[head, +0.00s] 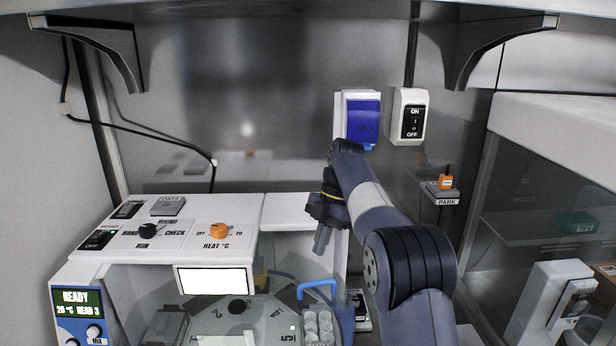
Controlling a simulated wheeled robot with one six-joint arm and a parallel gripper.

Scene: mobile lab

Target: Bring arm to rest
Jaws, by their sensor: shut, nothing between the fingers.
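My arm reaches in from the lower right, bent at the elbow. My gripper (321,240) hangs from its far end, fingers pointing down, shut and empty. It is in front of the right part of the white lab machine (303,208) and seems to touch nothing, though the depth is hard to judge. Part of the machine and the wall behind are hidden by my arm.
The machine has a READY screen (77,302), a black knob (147,230) and an orange heat knob (219,230). A blue handle (318,284) stands near vials (318,325). A blue-covered box (362,121), an ON/OFF switch (409,117) and a PARK holder (441,194) are on the back wall.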

